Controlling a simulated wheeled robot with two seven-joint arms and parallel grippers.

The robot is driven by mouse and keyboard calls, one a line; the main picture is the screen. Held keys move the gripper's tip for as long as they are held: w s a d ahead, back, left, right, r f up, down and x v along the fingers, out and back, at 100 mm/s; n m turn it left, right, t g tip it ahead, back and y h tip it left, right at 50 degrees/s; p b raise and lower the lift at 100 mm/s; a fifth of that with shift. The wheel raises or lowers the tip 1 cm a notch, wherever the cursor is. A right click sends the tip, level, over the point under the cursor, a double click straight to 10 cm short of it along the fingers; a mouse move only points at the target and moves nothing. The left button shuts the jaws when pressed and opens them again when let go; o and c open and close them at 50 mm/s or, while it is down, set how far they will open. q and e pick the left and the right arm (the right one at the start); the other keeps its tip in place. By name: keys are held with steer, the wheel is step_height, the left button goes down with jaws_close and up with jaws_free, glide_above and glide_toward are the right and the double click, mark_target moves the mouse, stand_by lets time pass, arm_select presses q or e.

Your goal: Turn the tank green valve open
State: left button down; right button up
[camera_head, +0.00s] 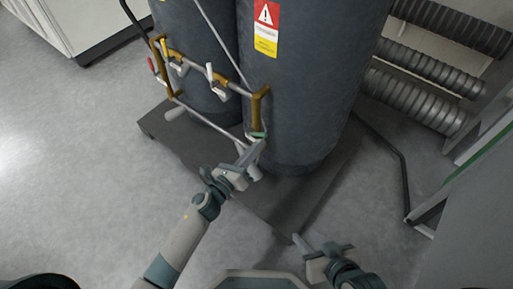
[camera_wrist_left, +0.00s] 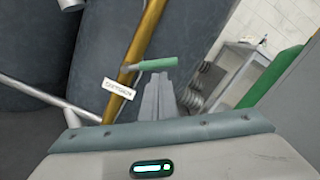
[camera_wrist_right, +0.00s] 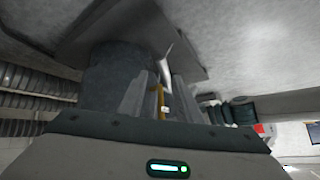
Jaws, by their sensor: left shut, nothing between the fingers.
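The green valve handle (camera_head: 258,135) is on the lower end of a brass pipe (camera_head: 257,104) at the front of the right tank (camera_head: 305,90). In the left wrist view the green handle (camera_wrist_left: 158,64) extends to the right from the brass pipe (camera_wrist_left: 143,40), roughly level. My left gripper (camera_head: 254,150) is shut and empty, its fingertips just below the handle. In the left wrist view the left fingertips (camera_wrist_left: 158,82) appear close under the handle; I cannot tell whether they touch it. My right gripper (camera_wrist_right: 157,90) is open and empty, low and away from the valve.
The tanks stand on a dark base plate (camera_head: 285,205). Grey pipes and other valve handles (camera_head: 216,75) lie left of the green one. A white tag (camera_wrist_left: 118,89) hangs by the brass pipe. Ribbed ducts (camera_head: 415,98) are behind on the right. The floor at left is clear.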

mark_target(248, 135)
arm_select(q)
steer(key=shift+r, duration=0.1)
steer(key=shift+r+n+p, duration=0.1)
steer(key=shift+n+p, duration=0.25)
steer(key=shift+n, duration=0.05)
arm_select(e)
steer(key=shift+s+d+f+g, duration=0.2)
steer(key=shift+d+g, duration=0.1)
steer(key=shift+d, duration=0.1)
